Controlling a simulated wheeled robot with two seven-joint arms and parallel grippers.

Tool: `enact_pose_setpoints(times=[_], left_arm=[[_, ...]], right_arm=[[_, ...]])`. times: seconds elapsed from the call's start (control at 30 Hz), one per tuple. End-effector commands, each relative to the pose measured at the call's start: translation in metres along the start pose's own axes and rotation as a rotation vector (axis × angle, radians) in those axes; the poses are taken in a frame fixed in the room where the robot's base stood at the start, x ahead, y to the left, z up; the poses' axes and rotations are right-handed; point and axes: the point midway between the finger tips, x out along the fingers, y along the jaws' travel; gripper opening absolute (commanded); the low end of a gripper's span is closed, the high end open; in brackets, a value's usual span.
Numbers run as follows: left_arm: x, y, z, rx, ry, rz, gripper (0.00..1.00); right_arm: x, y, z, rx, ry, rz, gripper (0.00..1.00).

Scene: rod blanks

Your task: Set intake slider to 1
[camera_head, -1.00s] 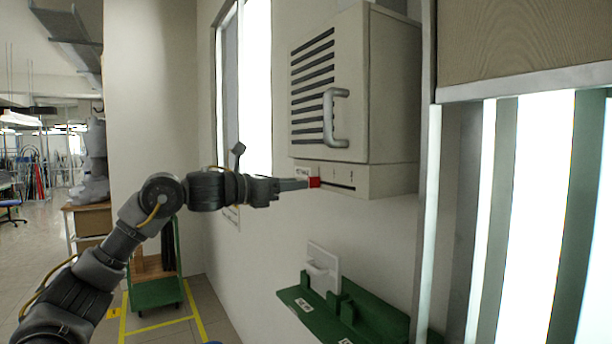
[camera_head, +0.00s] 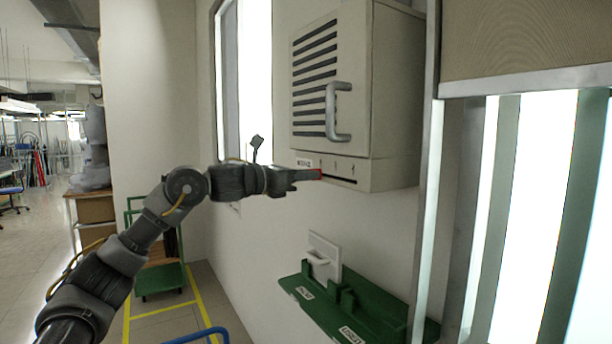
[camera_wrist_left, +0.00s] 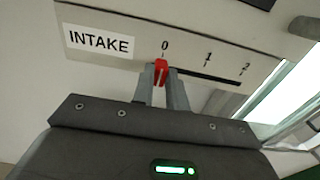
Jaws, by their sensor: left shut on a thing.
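The red intake slider knob (camera_wrist_left: 162,70) sits at the left end of its dark slot (camera_wrist_left: 215,78), at the 0 mark in the left wrist view. The marks 0, 1 and 2 run left to right above the slot, with an INTAKE label (camera_wrist_left: 98,42) to their left. My left gripper (camera_wrist_left: 163,82) is shut on the red knob, one finger on each side. In the head view my left gripper (camera_head: 312,175) reaches the panel under the cabinet and mostly hides the knob. My right gripper is not in view.
A beige wall cabinet (camera_head: 390,90) with vents and a grey handle (camera_head: 333,112) stands just above the slider panel. Below is a green shelf (camera_head: 375,310) with a white holder (camera_head: 322,258). A green cart (camera_head: 158,280) stands behind my left arm.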

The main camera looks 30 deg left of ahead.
Motion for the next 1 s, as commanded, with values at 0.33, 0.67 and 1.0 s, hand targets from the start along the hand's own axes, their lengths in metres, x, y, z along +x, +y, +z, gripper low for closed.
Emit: enact_pose_setpoints(times=[0.33,0.67,1.0], left_arm=[[0.001,-0.020,-0.002,0.003,-0.002,-0.005,0.00],[0.000,-0.061,0.001,0.001,-0.001,-0.002,0.00],[0.000,-0.060,0.001,0.000,-0.002,0.000,0.27]], right_arm=[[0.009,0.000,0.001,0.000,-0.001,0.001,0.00],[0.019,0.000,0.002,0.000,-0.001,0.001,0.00],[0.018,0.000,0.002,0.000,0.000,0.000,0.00]])
